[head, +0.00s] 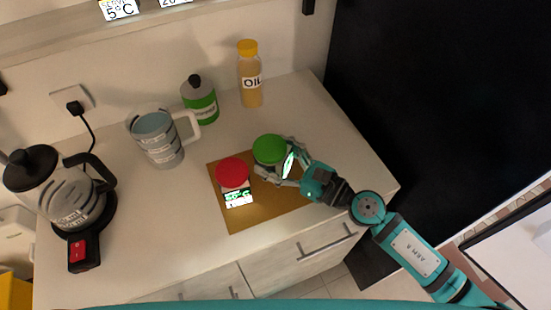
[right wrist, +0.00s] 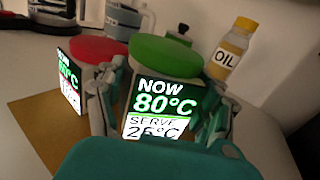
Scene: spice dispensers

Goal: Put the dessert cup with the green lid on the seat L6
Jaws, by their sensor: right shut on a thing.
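The dessert cup with the green lid (head: 269,149) stands on the brown mat (head: 232,218) on the counter. It also shows in the right wrist view (right wrist: 165,55), with a display reading "NOW 80°C" and a partly covered "SERVE" line below. My right gripper (head: 277,161) is shut on this cup, with one finger on each side, as the right wrist view (right wrist: 157,103) also shows. I cannot tell whether the cup touches the mat. I cannot make out a seat marked L6. My left gripper is not in view.
A red-lidded cup (head: 232,172) stands close to the left on the mat. A measuring jug (head: 160,140), a green bottle (head: 201,104) and an oil bottle (head: 250,82) stand behind. A kettle (head: 60,192) is at left. A shelf with "SERVE 5°C" display (head: 119,9) is above.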

